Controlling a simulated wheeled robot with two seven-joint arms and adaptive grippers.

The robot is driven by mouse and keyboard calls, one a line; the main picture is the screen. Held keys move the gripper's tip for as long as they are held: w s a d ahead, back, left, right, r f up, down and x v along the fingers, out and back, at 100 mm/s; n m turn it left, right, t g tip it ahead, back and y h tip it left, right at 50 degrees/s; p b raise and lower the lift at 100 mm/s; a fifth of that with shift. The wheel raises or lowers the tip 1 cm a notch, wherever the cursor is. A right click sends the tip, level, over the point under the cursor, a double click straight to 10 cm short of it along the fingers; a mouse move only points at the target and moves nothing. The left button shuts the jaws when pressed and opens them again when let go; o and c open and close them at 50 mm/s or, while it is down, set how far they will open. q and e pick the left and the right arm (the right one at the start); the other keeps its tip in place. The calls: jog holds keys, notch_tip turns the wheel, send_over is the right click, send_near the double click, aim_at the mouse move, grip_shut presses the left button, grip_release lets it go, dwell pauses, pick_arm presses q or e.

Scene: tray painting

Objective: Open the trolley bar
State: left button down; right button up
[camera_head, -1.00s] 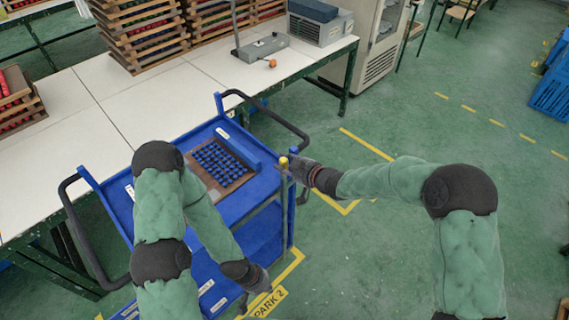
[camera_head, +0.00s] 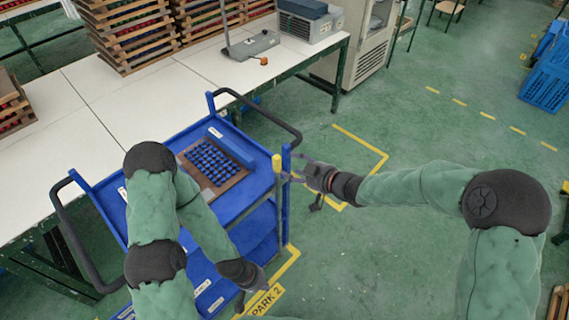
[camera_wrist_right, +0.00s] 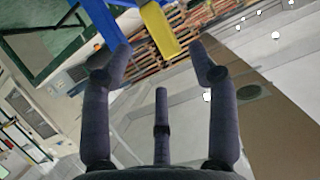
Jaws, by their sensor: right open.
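The blue trolley (camera_head: 262,190) stands beside the white table, with a tray of dark blue parts on its top shelf. The trolley bar's yellow end piece (camera_head: 277,164) stands upright close to the blue corner post (camera_head: 286,160). My right gripper (camera_head: 298,172) is open just right of that post. In the right wrist view, the yellow piece (camera_wrist_right: 159,30) lies beyond and between the open, empty fingertips, with blue trolley frame (camera_wrist_right: 101,22) to its left. My left gripper (camera_head: 247,297) hangs low at the trolley's near side; its finger opening is unclear.
A white table (camera_head: 140,95) with stacked wooden trays (camera_head: 125,35) runs behind the trolley. The black trolley handle (camera_head: 270,115) curves out at the back right. Green floor with yellow lines is free to the right.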

jog(key=shift+v, duration=2)
